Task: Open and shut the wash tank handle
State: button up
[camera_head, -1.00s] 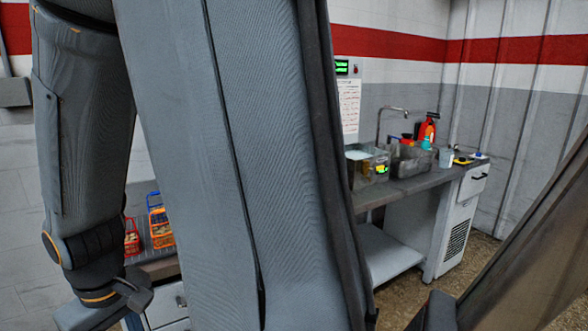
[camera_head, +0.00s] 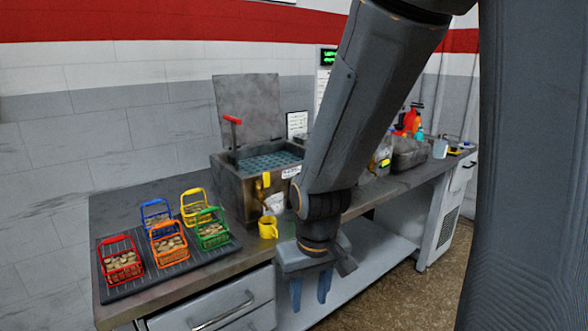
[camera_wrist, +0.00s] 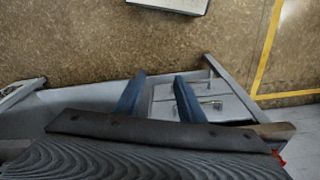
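A grey metal tank (camera_head: 232,191) stands on the bench in the head view, its lid (camera_head: 249,110) raised behind it. Inside is a teal perforated surface. A red-topped handle (camera_head: 232,121) stands up at its back left. A small yellow fitting (camera_head: 266,180) is on its front, above a yellow cup (camera_head: 268,228). I cannot tell which part is the wash tank handle. My gripper (camera_head: 310,289) hangs in front of the bench, right of the tank and apart from it, pointing down. Its two blue fingers are apart and empty, also in the wrist view (camera_wrist: 159,95).
Several coloured baskets of parts stand on a dark ribbed mat (camera_head: 200,262) at the left. A drawer (camera_head: 225,308) is below. Clear and grey bins, bottles and a tap are at the right end of the bench. The floor (camera_head: 400,296) in front is open.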

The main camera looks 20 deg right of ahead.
jog(key=w+d+t+p, duration=0.2)
jog(key=w+d+t, duration=0.15)
jog(key=w, duration=0.85)
jog(key=n+t+y+p, duration=0.3)
jog(key=t+y+p, duration=0.15)
jog(key=t, duration=0.65)
send_near(260, 180)
jog(key=shift+w+r, duration=0.2)
jog(key=shift+w, duration=0.75)
jog(key=shift+a+r+t+y, duration=0.1)
jog(key=shift+r+t+y, duration=0.25)
jog(key=shift+r+t, duration=0.2)
jog(key=shift+w+a+r, duration=0.1)
jog(key=shift+w, duration=0.1)
jog(key=p+x, duration=0.3)
jog(key=x, duration=0.4)
jog(key=shift+w+a+r, duration=0.1)
jog(key=shift+w, duration=0.1)
jog(key=shift+c, duration=0.2)
